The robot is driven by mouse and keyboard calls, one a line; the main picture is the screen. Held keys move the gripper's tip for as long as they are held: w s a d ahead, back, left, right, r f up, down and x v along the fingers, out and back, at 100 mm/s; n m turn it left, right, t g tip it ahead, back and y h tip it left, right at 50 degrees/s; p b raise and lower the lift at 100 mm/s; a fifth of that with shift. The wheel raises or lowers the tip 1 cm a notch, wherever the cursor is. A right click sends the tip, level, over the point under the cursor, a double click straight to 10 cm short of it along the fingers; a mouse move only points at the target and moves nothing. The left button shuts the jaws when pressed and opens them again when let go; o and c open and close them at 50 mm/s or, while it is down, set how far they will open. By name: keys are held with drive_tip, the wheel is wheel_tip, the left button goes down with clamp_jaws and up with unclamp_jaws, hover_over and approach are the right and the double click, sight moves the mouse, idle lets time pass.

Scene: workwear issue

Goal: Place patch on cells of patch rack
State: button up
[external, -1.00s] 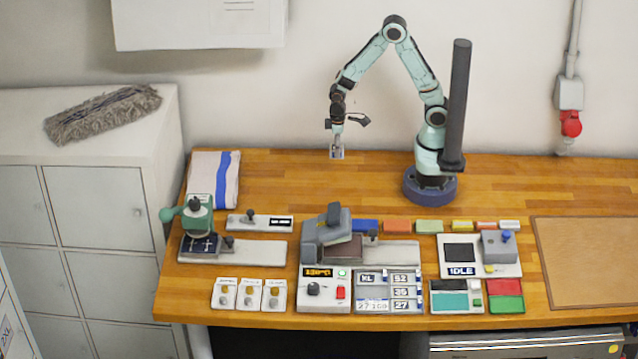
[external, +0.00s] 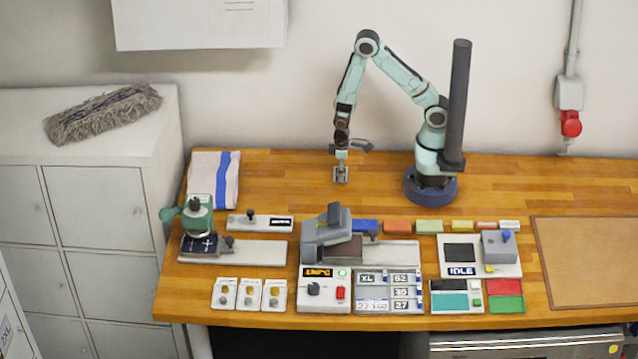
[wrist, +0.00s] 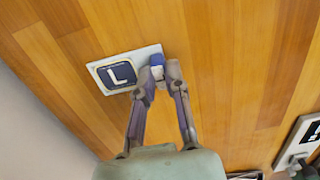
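My gripper (external: 341,170) hangs above the back of the table, left of my base. Its fingers close on the blue knob of an L patch, a white plate with a dark square marked "L" (wrist: 119,74). The patch also shows under the gripper in the external view (external: 341,178). The gap between patch and wood is hard to judge. The likely patch rack (external: 389,286) is a grey panel at the table's front with labels such as "XL", "52" and "27". A cell below "XL" looks bare, but details are small.
A grey press-like machine (external: 327,233) stands behind a control box (external: 324,289), and a green press (external: 198,217) is at left. Coloured blocks (external: 429,226) line the middle. An "IDLE" device (external: 480,255) stands right. Wood around the gripper is clear.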

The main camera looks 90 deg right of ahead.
drive_tip(key=o, duration=0.4)
drive_tip(key=shift+r, duration=0.1)
drive_tip(key=shift+n+y, duration=0.3)
drive_tip(key=s+a+r, duration=0.1)
drive_tip(key=s+r, duration=0.1)
drive_tip(key=r, duration=0.4)
drive_tip(key=s+a+r, duration=0.1)
drive_tip(key=s+r, duration=0.1)
drive_tip(key=r, duration=0.5)
drive_tip(key=s+a+r, duration=0.1)
drive_tip(key=s+r, duration=0.1)
drive_tip(key=r, duration=0.5)
drive_tip(key=shift+s+a, duration=0.1)
drive_tip(key=shift+s, duration=0.1)
drive_tip(key=shift+o, duration=0.6)
drive_tip(key=s+a+r, duration=0.1)
drive_tip(key=s+r, duration=0.2)
drive_tip(key=s, duration=0.5)
drive_tip(key=shift+s+a+r+n, duration=0.25)
drive_tip(key=shift+a+r+n, duration=0.05)
drive_tip(key=shift+a, duration=0.1)
